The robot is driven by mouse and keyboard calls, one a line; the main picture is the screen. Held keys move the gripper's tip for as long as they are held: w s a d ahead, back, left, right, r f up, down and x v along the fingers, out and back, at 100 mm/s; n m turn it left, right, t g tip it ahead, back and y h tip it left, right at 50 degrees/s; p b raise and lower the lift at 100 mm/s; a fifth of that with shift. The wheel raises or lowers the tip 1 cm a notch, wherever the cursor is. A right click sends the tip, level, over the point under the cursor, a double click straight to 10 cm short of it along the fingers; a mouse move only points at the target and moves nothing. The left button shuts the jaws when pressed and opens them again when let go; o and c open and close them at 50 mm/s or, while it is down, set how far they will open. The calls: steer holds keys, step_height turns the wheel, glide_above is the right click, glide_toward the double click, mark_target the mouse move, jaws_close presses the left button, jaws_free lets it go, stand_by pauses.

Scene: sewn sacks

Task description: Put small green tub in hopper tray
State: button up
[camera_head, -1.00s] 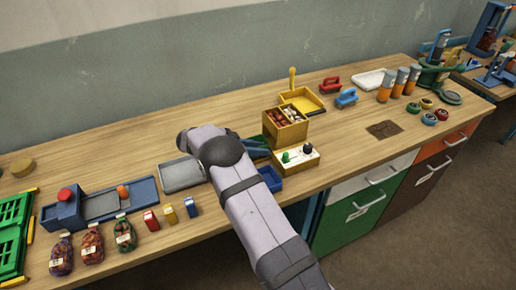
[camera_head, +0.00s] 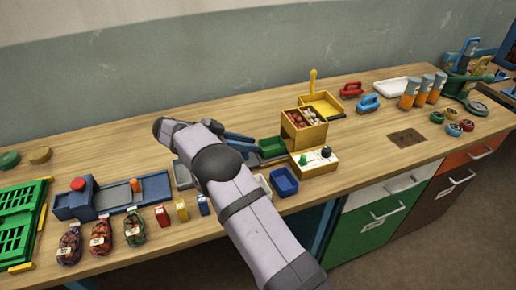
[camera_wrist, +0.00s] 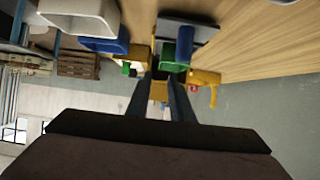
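A small green tub (camera_head: 271,148) sits on the bench left of the yellow two-part bin (camera_head: 305,138). My gripper (camera_head: 252,143) is left of the tub in the head view, with its dark fingers pointing towards it and the arm hiding part of the area. In the wrist view, my gripper (camera_wrist: 161,77) shows two fingers apart with nothing between them. The green tub (camera_wrist: 172,67) lies just beyond the right fingertip there. Touching or apart cannot be told. Which container is the hopper tray is unclear; a yellow open tray (camera_head: 325,104) stands behind the bin.
A blue tub (camera_head: 284,182) and a white tub (camera_head: 262,184) stand near the front edge. A grey tray (camera_head: 182,176) is partly behind my arm. A control box (camera_head: 314,161) adjoins the bin.

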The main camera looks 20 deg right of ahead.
steer(key=shift+a+r, duration=0.25)
steer(key=shift+a, duration=0.25)
